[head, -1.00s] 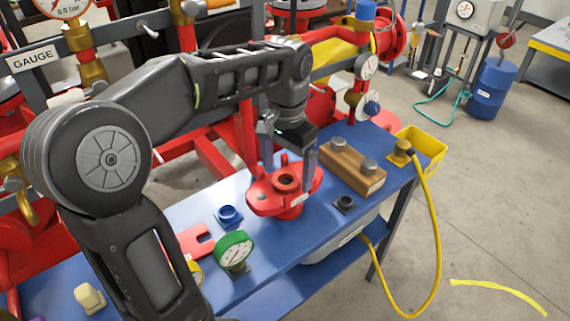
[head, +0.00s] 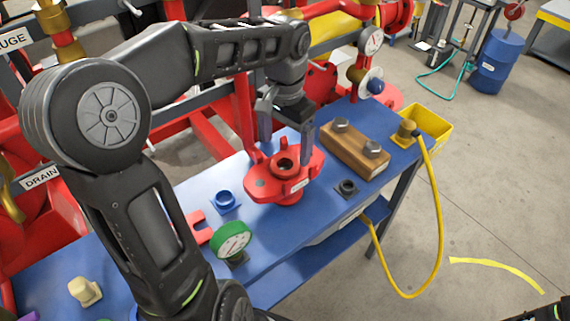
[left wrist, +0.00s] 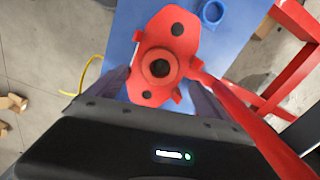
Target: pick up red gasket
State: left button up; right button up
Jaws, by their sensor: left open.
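A red ring (left wrist: 160,67) with a dark hole sits on top of a red flanged fixture (left wrist: 172,32) in the left wrist view; I take it to be the red gasket. In the head view the ring (head: 286,165) is on the fixture (head: 262,184), which stands on the blue bench. My left gripper (head: 284,140) is open and empty, pointing down just above and behind the ring. In the left wrist view its fingers (left wrist: 160,88) lie to either side of the fixture's near part. I cannot see contact.
Red pipework stands behind. A yellow hose (head: 437,220) hangs off the right end.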

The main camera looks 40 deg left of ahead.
aim_at(285, 164)
pick_arm(q)
jog(key=shift+f, duration=0.1)
notch_tip(285, 164, down, 5)
jog(key=shift+s+f+p, duration=0.1)
jog(key=shift+p, duration=0.45)
jog(key=shift+c, duration=0.4)
jog(key=c, duration=1.4)
